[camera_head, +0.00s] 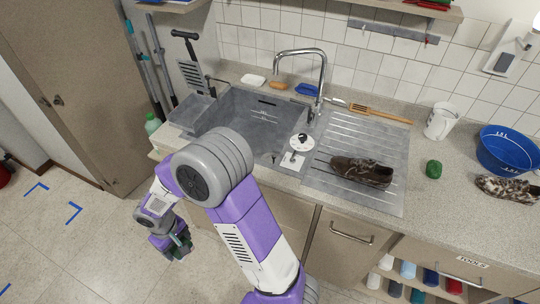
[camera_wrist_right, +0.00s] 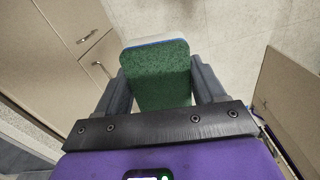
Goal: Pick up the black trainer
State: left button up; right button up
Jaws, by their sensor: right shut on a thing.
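My right gripper (camera_head: 172,247) is low in front of the counter, over the floor, at the left of the head view. In the right wrist view its fingers (camera_wrist_right: 162,92) are shut on a green speckled, block-like thing (camera_wrist_right: 160,80) with a white and blue far edge; I cannot tell what it is. I see no clearly black trainer. A dark brown shoe (camera_head: 362,171) lies on the ribbed draining board (camera_head: 385,137). A brown-and-white patterned shoe (camera_head: 508,189) lies at the counter's right end. My left gripper is not in view.
A grey sink (camera_head: 237,112) with a tap (camera_head: 318,75) is left of the draining board. Open floor (camera_head: 90,235) lies at left.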

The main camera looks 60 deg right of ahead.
aim_at(368, 171)
jog(key=z, duration=1.8)
